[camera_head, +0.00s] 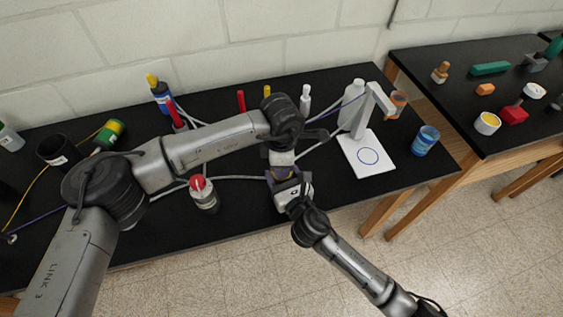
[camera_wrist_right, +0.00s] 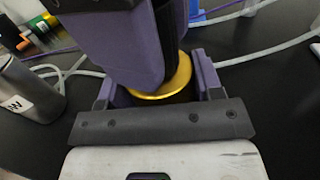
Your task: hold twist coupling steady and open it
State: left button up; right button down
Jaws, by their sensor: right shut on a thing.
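The twist coupling shows as a gold ring (camera_wrist_right: 172,82) in the right wrist view. In the head view it is a small, mostly hidden spot between my two grippers. My right gripper (camera_wrist_right: 158,92) is shut on the coupling, with one purple finger on each side of it. In the head view the right gripper (camera_head: 287,182) reaches in from the front. My left gripper (camera_head: 283,170) points down from above, right over the coupling. In the right wrist view its purple body hides much of the ring, and its grip there cannot be made out.
Grey hoses (camera_head: 240,178) run across the black table near the grippers. A red-capped jar (camera_head: 203,194) stands to the left. A white stand (camera_head: 370,158) and blue jar (camera_head: 425,141) are at the right. Bottles line the back.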

pick_arm(q)
jog(key=n, duration=1.1)
jog(key=shift+r, duration=0.25)
jog(key=shift+r, duration=0.9)
jog(key=shift+r, duration=0.1)
jog(key=shift+r, duration=1.9)
pick_arm(e)
jog(key=shift+c, duration=0.9)
grip_release()
jog(key=shift+s, duration=0.15)
